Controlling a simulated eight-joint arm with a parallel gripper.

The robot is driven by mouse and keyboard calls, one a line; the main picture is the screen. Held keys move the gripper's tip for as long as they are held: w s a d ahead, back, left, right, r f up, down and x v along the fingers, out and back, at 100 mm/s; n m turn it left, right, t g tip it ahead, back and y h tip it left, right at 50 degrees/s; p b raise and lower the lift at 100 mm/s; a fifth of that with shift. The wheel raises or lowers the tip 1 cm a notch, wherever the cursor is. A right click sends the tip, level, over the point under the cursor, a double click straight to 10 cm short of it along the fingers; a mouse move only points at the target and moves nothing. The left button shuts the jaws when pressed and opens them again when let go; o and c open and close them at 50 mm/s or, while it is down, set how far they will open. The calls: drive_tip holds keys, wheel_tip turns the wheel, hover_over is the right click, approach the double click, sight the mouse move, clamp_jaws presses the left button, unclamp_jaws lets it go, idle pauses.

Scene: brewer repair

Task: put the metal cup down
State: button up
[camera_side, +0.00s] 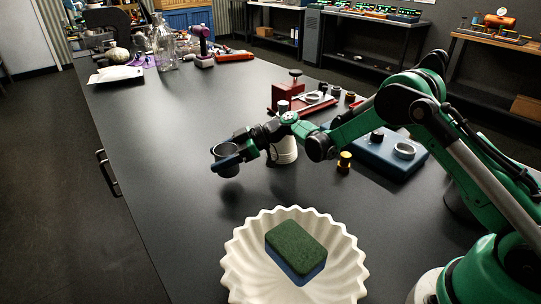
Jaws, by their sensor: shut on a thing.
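The metal cup (229,152) is a small dark grey cup near the middle of the black table (175,210). My gripper (238,153) is shut on it, with a dark blue finger across the cup's near side. The cup looks upright, and a shadow on the table below it suggests that it is held a little above the surface. The cup's right side is partly hidden by my gripper.
A white fluted bowl (240,266) with a green and blue sponge (297,247) stands in front. The table left of the cup is clear.

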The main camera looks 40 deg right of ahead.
drive_tip(key=shift+f, duration=1.2)
drive_tip(key=shift+f, duration=0.15)
drive_tip(key=o, duration=1.3)
